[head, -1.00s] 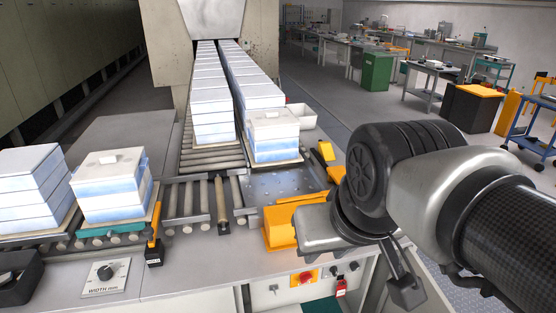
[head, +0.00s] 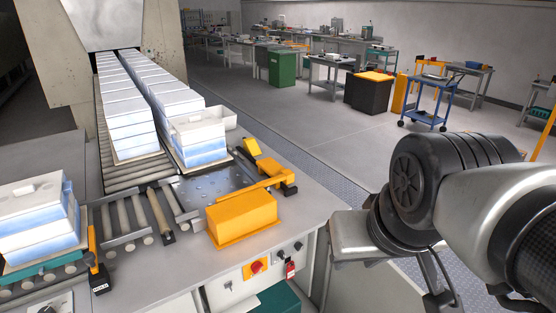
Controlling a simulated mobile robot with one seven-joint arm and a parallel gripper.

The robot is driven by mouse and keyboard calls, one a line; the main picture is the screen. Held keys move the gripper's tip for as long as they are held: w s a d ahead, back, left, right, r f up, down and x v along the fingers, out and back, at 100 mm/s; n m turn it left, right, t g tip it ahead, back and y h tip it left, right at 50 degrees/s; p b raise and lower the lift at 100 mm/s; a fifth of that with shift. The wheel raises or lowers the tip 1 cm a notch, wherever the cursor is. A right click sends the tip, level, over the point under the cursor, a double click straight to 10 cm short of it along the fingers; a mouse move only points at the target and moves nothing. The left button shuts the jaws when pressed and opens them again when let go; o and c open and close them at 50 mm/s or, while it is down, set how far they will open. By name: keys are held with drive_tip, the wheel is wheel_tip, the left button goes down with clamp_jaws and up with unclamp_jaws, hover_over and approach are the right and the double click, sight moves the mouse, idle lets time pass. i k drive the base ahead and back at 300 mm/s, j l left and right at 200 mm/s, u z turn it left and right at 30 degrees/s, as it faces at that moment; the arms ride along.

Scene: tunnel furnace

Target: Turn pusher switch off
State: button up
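The front panel of the conveyor bench carries the switches. A red rotary switch on a yellow plate (head: 257,267) is the clearest one. Two small black knobs, one nearer (head: 279,252) and one farther right (head: 298,245), sit beside it, with a red padlock tag (head: 290,268) below. A small key-like switch (head: 228,286) is to the left. The labels are too small to read, so which one is the pusher switch cannot be told. The silver end of my arm (head: 350,238) is right of the panel, apart from the switches. My gripper's fingers cannot be made out.
A yellow box (head: 242,218) with a yellow arm stands on the bench above the panel. White-blue stacks (head: 200,138) fill the roller tracks into the furnace. Another stack (head: 40,222) is at left. Open floor (head: 345,130) lies beyond the bench.

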sight(298, 246)
drive_tip(key=k, duration=0.6)
drive_tip(key=i+u, duration=0.4)
drive_tip(key=i, duration=0.2)
drive_tip(key=i+l+u, duration=0.15)
drive_tip(key=i+u, duration=0.3)
drive_tip(key=i, duration=0.15)
